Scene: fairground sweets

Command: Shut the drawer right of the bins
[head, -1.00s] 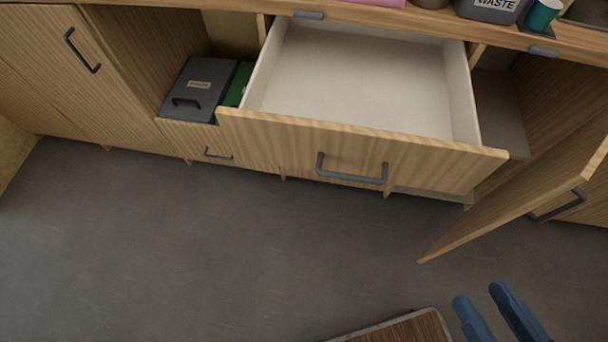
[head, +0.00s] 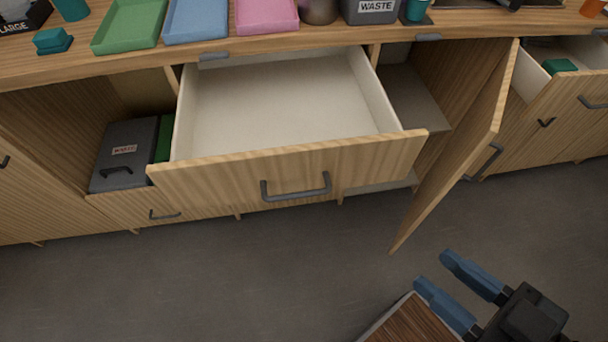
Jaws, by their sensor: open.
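The wide drawer (head: 290,172) with a pale empty inside stands pulled out in the middle of the counter front. Its dark bar handle (head: 296,187) is on the wooden front. The bins sit left of it in a low pull-out: a grey lidded bin (head: 124,152) labelled WASTE and a green bin (head: 163,138), partly hidden by the drawer. My gripper (head: 432,269) is at the lower right, open and empty, over the floor. It is apart from the drawer, its fingers pointing up and left in the picture.
A cupboard door (head: 462,155) stands open right of the drawer, between it and another open drawer (head: 560,85). Green, blue and pink trays (head: 267,15) and a grey waste box (head: 371,10) stand on the counter (head: 110,62). The floor (head: 260,285) before the drawer is clear.

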